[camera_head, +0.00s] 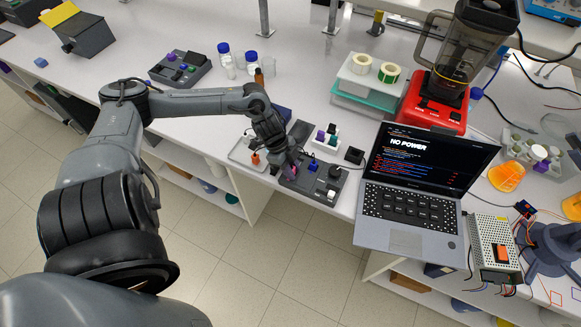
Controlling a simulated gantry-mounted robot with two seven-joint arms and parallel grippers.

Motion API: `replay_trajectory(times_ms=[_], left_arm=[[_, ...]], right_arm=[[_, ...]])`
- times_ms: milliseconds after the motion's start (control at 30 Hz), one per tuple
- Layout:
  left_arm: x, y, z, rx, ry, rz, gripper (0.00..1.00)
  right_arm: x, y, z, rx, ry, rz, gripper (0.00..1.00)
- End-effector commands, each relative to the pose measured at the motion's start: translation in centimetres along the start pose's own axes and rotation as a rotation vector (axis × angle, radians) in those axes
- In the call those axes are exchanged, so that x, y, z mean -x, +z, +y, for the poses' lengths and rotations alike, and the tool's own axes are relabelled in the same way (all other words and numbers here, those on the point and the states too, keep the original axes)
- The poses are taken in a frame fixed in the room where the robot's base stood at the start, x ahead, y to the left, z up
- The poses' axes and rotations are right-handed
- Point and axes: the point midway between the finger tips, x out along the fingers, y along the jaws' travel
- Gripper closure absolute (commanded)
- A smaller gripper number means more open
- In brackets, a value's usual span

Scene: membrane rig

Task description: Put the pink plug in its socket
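My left gripper (287,163) reaches down over the left part of a dark grey socket panel (318,189) on the bench. A small pink patch, likely the pink plug (292,171), shows at its fingertips, low over the panel. The fingers are too small and covered to tell whether they are shut on it or whether it sits in a socket. A blue piece (313,165) and a black piece (334,171) stand on the panel. The pink plug's socket is not clearly visible. My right gripper is not in view.
Left of the panel is a white tray (237,154) with an orange item (255,158). Behind is a white rack (325,146) with small coloured pieces. A laptop (421,198) reading "NO POWER" stands to the right. The bench's front edge is close to the panel.

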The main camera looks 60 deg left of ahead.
Motion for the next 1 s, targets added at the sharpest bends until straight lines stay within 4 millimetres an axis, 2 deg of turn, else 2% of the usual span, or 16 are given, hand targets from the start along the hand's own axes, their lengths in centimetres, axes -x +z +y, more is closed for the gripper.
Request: replay_trajectory(times_ms=[33,100,200,233,367,767,1000], left_arm=[[-0.9,1.1,0.2,0.013,0.002,-0.019,0.59],[-1.0,1.1,0.2,0.014,0.002,-0.019,0.49],[-0.9,1.2,0.3,0.014,0.002,-0.02,0.47],[-0.8,1.2,0.3,0.014,0.003,-0.02,0.43],[0.1,1.3,0.4,0.014,0.006,-0.023,0.43],[5.6,0.5,0.2,0.005,0.003,-0.014,0.43],[8.9,0.3,0.1,0.004,0.002,-0.006,0.43]], right_arm=[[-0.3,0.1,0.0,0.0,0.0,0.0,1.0],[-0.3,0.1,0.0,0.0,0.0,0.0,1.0],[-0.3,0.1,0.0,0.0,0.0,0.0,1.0],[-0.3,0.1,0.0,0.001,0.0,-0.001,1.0],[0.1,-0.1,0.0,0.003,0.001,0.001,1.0],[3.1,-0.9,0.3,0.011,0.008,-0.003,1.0],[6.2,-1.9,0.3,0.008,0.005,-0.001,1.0]])
